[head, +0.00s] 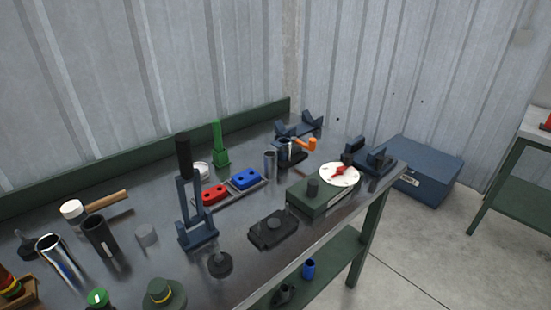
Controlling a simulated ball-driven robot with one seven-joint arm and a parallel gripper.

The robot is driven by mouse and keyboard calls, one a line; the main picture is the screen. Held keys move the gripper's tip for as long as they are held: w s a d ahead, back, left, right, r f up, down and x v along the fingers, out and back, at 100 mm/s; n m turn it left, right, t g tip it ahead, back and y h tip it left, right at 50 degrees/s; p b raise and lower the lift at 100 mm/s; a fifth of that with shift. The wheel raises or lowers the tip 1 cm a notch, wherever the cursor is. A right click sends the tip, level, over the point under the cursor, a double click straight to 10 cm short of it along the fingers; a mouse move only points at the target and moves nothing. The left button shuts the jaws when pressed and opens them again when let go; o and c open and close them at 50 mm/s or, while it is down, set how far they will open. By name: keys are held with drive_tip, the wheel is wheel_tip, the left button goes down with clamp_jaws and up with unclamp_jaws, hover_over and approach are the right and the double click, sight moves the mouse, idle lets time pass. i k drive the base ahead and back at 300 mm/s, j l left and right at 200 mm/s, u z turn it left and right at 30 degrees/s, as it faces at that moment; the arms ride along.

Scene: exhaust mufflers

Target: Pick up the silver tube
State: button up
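A wider shiny silver tube (60,259) with an open top is at the bench's left; I cannot tell which one the task names. Both look free of any holder, with open space at least on their near side. My gripper is not in view.
The workbench (190,262) is crowded. A tall dark blue stand (190,208) with a black cylinder rises mid-bench. Nearby are a black tube (101,238), a mallet (72,209), red (213,194) and blue blocks (246,179), and a dial box (318,201).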

sight(270, 157)
drive_tip(key=i+l+u, duration=0.1)
drive_tip(key=i+l, duration=0.2)
drive_tip(key=i+l+u, duration=0.15)
drive_tip(key=i+l, duration=0.15)
drive_tip(key=l, duration=0.15)
drive_tip(key=i+l+u, duration=0.1)
drive_tip(key=i+l, duration=0.2)
drive_tip(key=l, duration=0.1)
